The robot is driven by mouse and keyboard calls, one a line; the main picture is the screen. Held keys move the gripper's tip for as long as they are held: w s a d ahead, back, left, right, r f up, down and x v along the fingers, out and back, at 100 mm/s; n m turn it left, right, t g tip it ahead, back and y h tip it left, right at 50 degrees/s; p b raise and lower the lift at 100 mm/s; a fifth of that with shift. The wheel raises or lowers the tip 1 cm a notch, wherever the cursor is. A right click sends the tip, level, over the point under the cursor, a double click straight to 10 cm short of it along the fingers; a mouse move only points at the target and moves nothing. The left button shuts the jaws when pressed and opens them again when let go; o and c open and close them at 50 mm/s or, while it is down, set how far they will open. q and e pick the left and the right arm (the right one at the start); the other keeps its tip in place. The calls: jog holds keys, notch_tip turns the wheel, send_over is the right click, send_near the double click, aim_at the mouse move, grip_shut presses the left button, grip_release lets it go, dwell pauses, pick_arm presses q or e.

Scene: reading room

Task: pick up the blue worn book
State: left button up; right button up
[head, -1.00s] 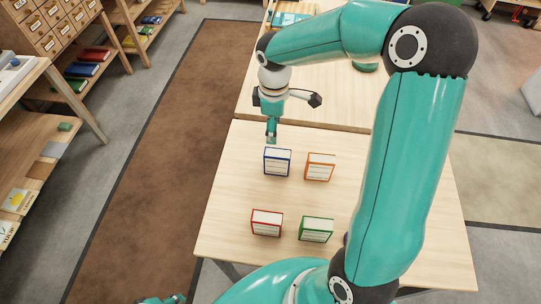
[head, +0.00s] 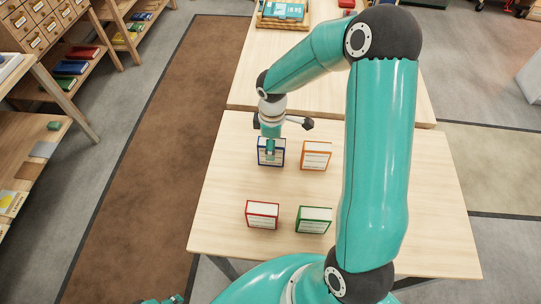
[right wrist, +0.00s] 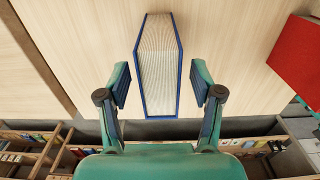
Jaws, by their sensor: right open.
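The blue book (head: 279,153) stands upright on the light wooden table (head: 225,190). My right gripper (head: 269,148) is at it from above in the head view and covers part of it. In the right wrist view the blue book (right wrist: 160,65) shows its pale page block framed by blue covers. The open right gripper (right wrist: 164,93) has a finger on each side of it, with gaps between the pads and the covers. A small teal part at the bottom edge of the head view seems to be my left gripper (head: 165,300); its fingers are not clear.
An orange book (head: 316,155) stands close to the right of the blue one. A red book (head: 262,214) and a green book (head: 314,219) stand nearer the front. The table's left part is clear. A second table (head: 244,88) adjoins behind.

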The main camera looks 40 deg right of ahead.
jog(key=shift+f, duration=0.9)
jog(key=shift+r, duration=0.1)
grip_shut()
jog(key=shift+r, duration=0.1)
